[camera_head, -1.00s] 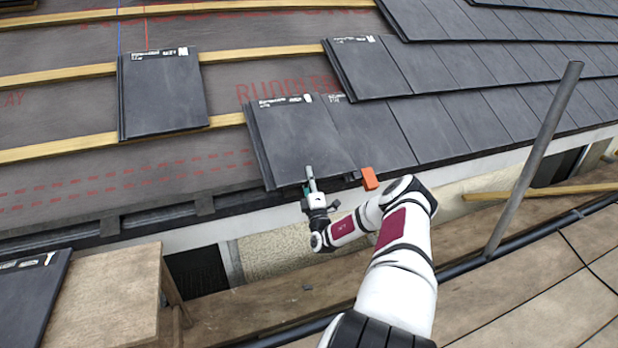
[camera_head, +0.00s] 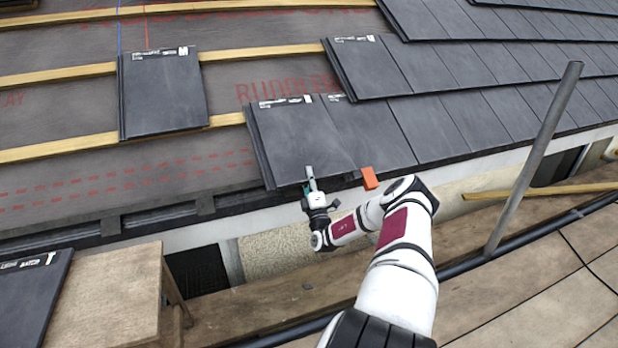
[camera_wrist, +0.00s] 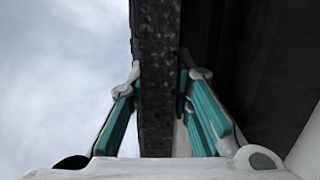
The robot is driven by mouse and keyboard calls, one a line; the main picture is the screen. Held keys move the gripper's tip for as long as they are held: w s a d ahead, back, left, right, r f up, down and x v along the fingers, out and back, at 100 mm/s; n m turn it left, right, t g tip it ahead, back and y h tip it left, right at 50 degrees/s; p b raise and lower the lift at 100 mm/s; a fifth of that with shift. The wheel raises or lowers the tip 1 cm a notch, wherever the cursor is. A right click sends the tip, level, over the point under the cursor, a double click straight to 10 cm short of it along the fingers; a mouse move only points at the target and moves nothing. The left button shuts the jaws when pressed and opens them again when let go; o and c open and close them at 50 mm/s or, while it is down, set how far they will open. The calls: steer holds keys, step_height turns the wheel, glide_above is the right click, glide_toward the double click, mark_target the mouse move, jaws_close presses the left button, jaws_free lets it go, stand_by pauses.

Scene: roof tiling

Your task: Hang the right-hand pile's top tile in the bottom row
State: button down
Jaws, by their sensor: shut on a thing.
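My gripper (camera_head: 309,182) is shut on the lower edge of a dark grey tile (camera_head: 298,140). This tile lies at the left end of the bottom row, its upper edge with white print at the lower batten. Its right side meets the neighbouring tile (camera_head: 365,135), and the two look nearly flush. In the wrist view, the tile's speckled edge (camera_wrist: 158,80) stands between the teal finger pads (camera_wrist: 160,105). The underside of the held tile is hidden. No right-hand pile can be made out for certain.
A separate tile (camera_head: 162,95) lies on the battens at left. An orange block (camera_head: 369,178) sits at the eave. A grey pole (camera_head: 535,155) leans at right. Bare underlay (camera_head: 100,180) lies left of the row.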

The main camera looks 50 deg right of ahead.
steer(key=shift+s, duration=0.1)
steer(key=c, duration=1.4)
jaws_free()
steer(key=shift+o, duration=0.2)
steer(key=shift+a+f, duration=0.1)
steer(key=shift+f, duration=0.1)
steer(key=p+v, duration=0.1)
steer(key=v, duration=0.6)
steer(key=shift+s+p, duration=0.2)
steer(key=shift+p, duration=0.2)
steer(key=shift+a, duration=0.1)
steer(key=r+p, duration=0.1)
steer(key=s+a+r+p, duration=0.1)
steer(key=r+p, duration=0.1)
steer(key=s+r+p, duration=0.1)
steer(key=shift+s+a+r, duration=0.1)
steer(key=shift+a+r, duration=0.05)
steer(key=shift+r, duration=0.05)
